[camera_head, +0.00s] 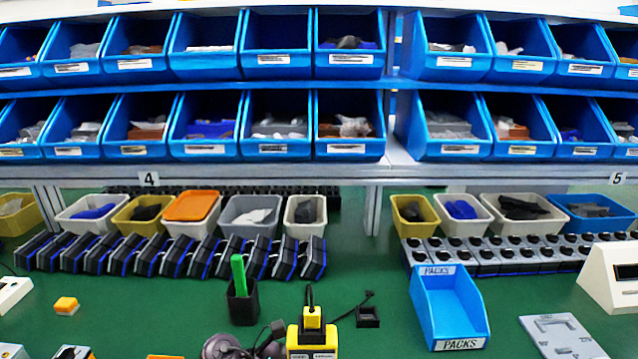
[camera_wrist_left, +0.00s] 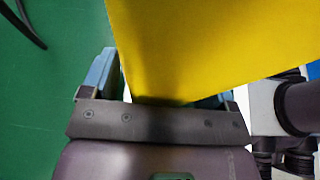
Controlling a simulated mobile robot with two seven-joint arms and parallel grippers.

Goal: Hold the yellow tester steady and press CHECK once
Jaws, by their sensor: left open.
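The yellow tester (camera_head: 312,340) stands at the bottom edge of the head view, its lower part cut off. A yellow plug-like piece (camera_head: 312,318) with a black cord sits on top. In the left wrist view a broad yellow face of the tester (camera_wrist_left: 205,45) fills the upper middle. My left gripper (camera_wrist_left: 160,95) is open, with a finger on either side of the tester's near edge; I cannot tell whether they touch it. Dark grey parts, probably of my left arm, show just left of the tester in the head view. I cannot make out the CHECK button. My right gripper is not in view.
A black cup (camera_head: 243,303) with a green stick stands behind the tester at left. A small black square holder (camera_head: 368,317) is at its right, then a blue PACKS bin (camera_head: 447,305). An orange-topped block (camera_head: 66,306) lies at left. Green table between is free.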

